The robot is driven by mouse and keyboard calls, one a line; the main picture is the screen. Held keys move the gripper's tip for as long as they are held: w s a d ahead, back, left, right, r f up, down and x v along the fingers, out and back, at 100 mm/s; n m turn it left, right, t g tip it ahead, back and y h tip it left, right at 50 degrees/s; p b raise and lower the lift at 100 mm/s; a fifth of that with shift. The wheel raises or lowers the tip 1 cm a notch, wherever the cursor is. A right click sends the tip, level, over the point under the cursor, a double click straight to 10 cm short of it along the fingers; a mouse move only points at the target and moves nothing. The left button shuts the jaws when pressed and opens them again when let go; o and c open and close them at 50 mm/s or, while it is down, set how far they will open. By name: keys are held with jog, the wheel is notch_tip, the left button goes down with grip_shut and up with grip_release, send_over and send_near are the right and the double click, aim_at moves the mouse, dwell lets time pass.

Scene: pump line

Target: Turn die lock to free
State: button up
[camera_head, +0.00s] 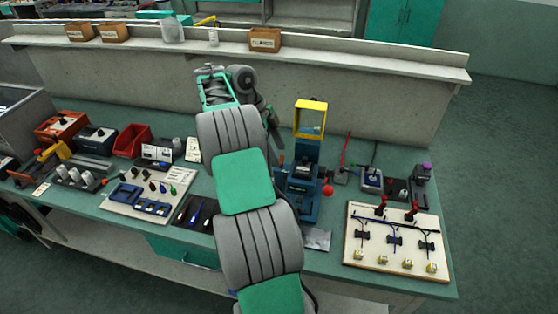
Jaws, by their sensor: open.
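A blue press (303,178) with a yellow frame (311,117) on top stands on the green bench, just right of my arm. A red ball knob (327,190) shows on its right side and a small orange-red handle (281,160) on its left. I cannot tell which part is the die lock or how it is set. My gripper (272,128) points down behind my forearm, left of the press's yellow frame. It looks apart from the press and holds nothing that I can see. My arm hides part of the press's left side.
A pale board (398,240) with red-handled valves and brass fittings lies at the right. A pale board (150,192) with blue parts, a red bin (133,141) and several devices fill the left. A concrete wall with a ledge (350,51) rises behind the bench.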

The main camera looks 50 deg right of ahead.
jog(key=shift+x, duration=0.9)
grip_shut()
